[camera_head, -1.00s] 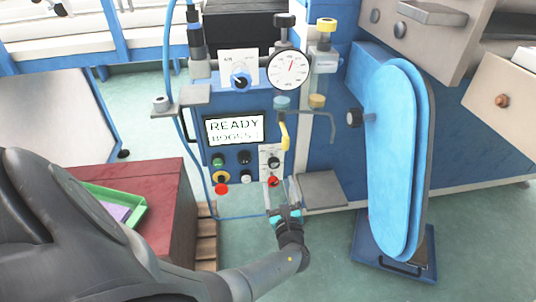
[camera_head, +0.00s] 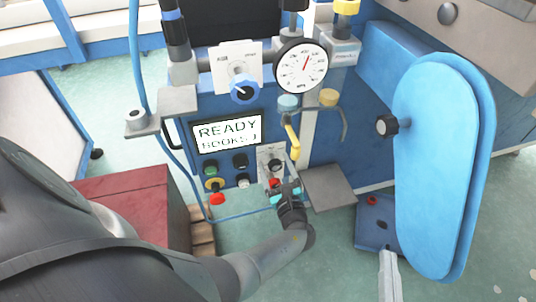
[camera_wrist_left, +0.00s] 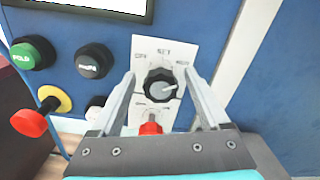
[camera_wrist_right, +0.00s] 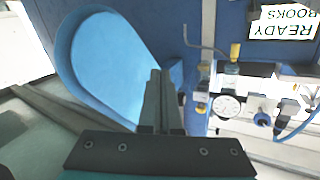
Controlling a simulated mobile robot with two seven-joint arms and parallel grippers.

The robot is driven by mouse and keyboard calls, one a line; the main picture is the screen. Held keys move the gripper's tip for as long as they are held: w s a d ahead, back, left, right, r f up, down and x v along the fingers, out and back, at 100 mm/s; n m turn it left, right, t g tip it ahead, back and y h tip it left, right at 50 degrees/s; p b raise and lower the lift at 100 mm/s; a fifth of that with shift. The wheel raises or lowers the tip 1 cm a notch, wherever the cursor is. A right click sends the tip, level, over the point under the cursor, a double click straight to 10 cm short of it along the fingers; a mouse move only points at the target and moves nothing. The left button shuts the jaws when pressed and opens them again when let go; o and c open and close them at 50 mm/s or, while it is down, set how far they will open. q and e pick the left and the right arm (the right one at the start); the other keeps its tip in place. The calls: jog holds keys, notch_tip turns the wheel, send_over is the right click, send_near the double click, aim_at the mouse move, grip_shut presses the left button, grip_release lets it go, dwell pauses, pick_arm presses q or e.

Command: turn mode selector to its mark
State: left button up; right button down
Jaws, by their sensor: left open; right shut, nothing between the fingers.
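The mode selector (camera_wrist_left: 160,85) is a black ribbed knob with a light pointer line on a white marked plate (camera_wrist_left: 147,48). In the left wrist view its pointer aims to the right; the plate's small labels are hard to read. The knob also shows in the head view (camera_head: 275,165). My left gripper (camera_wrist_left: 160,76) is open, with one finger on each side of the knob and gaps visible; I cannot tell whether the tips reach its depth. My right gripper (camera_wrist_right: 157,74) is shut and empty, away from the panel; it enters the head view at the bottom (camera_head: 389,262).
A red knob (camera_wrist_left: 151,128) sits just below the selector, between my left fingers. Green, black, yellow-ringed red and white buttons lie left. A READY display (camera_head: 228,132), gauge (camera_head: 301,66) and yellow handle (camera_head: 291,138) are above. A blue padded panel (camera_head: 435,160) stands right.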

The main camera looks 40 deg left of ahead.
pick_arm(q)
jog(key=shift+w+a, duration=0.15)
jog(key=shift+a, duration=0.05)
grip_shut()
dwell(0.7)
